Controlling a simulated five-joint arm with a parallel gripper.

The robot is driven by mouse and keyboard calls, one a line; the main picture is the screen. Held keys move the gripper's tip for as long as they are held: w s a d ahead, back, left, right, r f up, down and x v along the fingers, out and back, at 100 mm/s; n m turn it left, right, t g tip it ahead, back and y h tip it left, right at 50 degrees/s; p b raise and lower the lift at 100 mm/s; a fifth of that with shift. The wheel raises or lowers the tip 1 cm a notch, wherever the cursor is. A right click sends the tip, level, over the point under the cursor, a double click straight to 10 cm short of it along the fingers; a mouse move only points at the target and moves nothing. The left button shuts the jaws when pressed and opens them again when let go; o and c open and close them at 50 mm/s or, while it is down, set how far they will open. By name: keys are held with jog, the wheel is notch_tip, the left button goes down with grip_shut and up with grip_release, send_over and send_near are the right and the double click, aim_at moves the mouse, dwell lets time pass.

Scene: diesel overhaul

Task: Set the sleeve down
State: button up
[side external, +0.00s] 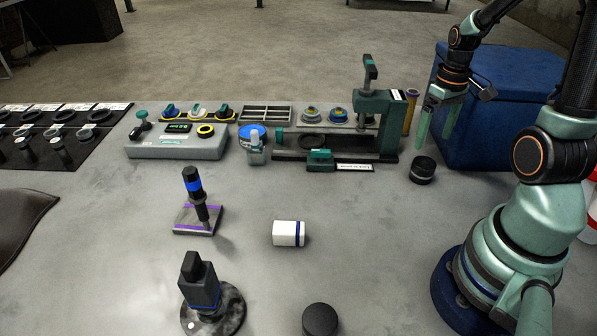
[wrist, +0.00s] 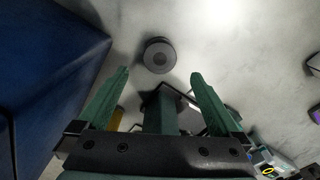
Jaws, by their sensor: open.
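My gripper (side external: 434,142) is open and empty, its green fingers pointing down at the right of the bench. The wrist view shows both fingers apart (wrist: 160,78) with nothing between them. A short dark cylinder with a pale band (side external: 422,170) stands upright on the bench just below the fingertips, apart from them. In the wrist view its round top (wrist: 158,56) shows just beyond the tips. A white cylinder with a blue band (side external: 288,233) lies on its side mid-bench. I cannot tell which of these is the sleeve.
A green press (side external: 377,110) and an amber tube (side external: 411,112) stand left of my gripper. A blue chest (side external: 500,105) is close on the right. A purple-striped block with a black tool (side external: 197,219) and a black disc (side external: 320,319) are nearer. Bench right of the white cylinder is clear.

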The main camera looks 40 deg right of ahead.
jog(key=w+a+r+n+t, duration=0.1)
jog(key=w+a+r+t, duration=0.1)
jog(key=a+r, duration=0.5)
jog(key=w+a+r+n+t, duration=0.1)
jog(key=a+r+n+t, duration=0.1)
jog(key=a+r, duration=0.5)
jog(key=a+t, duration=0.1)
jog(key=a, duration=0.5)
jog(key=shift+w+a+r+t, duration=0.15)
jog(key=shift+w+a+t, duration=0.15)
jog(key=shift+w, duration=0.1)
